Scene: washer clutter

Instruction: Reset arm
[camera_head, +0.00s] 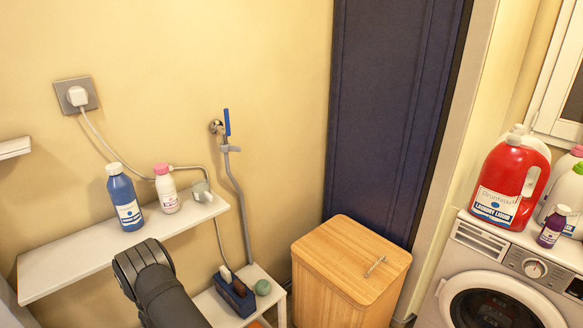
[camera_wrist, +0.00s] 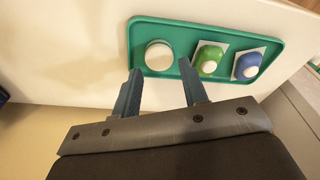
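My gripper (camera_wrist: 160,68) shows in the wrist view with its two fingers apart and nothing between them. Behind the fingertips is a green tray (camera_wrist: 222,28) on a white surface. In the tray are a white round item (camera_wrist: 159,55), a green item with a white cap (camera_wrist: 209,59) and a blue item with a white cap (camera_wrist: 247,66). I cannot tell the exact gap between the fingertips and the tray. In the head view my dark arm rises from the bottom edge, left of centre, in front of the shelf; the gripper does not show there.
A white shelf (camera_head: 75,252) holds a blue bottle (camera_head: 125,200) and a white bottle with a pink cap (camera_head: 166,190). A wooden hamper (camera_head: 350,260) stands at centre. At right, a washer (camera_head: 500,275) bears a red detergent jug (camera_head: 508,180) and several other bottles.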

